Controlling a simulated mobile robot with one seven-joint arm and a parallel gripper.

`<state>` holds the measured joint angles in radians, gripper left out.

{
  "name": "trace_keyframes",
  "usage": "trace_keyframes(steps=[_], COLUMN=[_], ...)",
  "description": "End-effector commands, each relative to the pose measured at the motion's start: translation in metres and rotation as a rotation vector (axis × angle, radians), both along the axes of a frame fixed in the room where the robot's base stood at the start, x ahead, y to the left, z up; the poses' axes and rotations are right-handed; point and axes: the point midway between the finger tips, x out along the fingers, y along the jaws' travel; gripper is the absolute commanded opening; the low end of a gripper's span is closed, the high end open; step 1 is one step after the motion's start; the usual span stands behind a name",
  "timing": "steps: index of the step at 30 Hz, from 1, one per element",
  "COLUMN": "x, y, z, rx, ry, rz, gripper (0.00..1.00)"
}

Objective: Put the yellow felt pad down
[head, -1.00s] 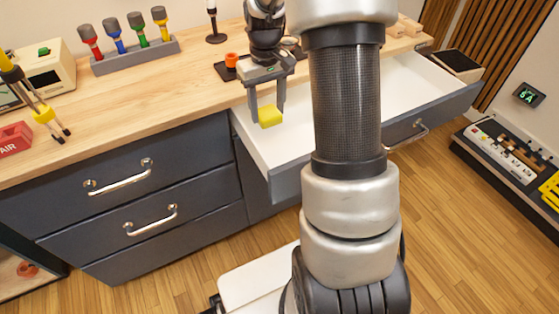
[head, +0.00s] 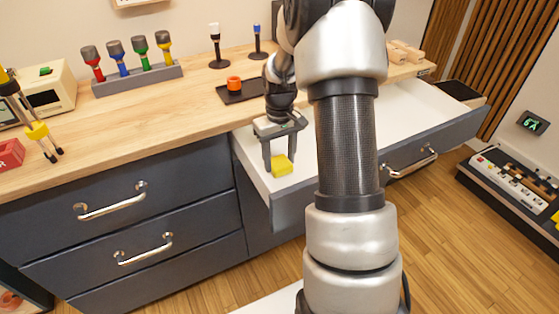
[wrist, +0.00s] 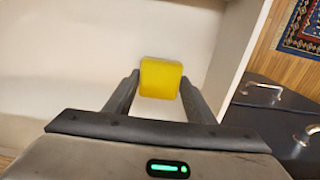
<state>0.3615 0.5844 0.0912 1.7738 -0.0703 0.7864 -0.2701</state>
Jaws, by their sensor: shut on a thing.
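The yellow felt pad (head: 282,166) is a small yellow block between the fingertips of my gripper (head: 281,163). In the wrist view the pad (wrist: 160,79) shows between the two dark fingers, which are shut on it. The gripper points down inside the open white drawer (head: 404,104), near its front left corner. In the wrist view the white drawer floor lies behind the pad. I cannot tell whether the pad touches the floor. My arm hides the middle of the drawer.
The drawer's side wall (wrist: 236,50) is close to the right of the gripper in the wrist view. The visible drawer floor looks clear.

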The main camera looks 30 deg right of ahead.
Motion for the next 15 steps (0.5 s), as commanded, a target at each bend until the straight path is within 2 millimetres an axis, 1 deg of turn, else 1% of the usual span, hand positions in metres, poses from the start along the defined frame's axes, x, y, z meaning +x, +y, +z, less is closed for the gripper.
trace_keyframes(steps=[5,9,10,13,15], x=[0.0003,0.0002,0.0002,0.0002,0.0002], y=[-0.0001,-0.0001,-0.0001,-0.0001,-0.0001], z=[0.0012,-0.0028,-0.0028,-0.0020,-0.0019], rx=[0.000,0.000,0.000,0.000,0.000], ry=[-0.001,-0.001,-0.001,-0.001,-0.001], rz=[0.000,0.000,0.000,0.000,0.000], gripper=[0.26,0.26,0.52,0.68,0.69])
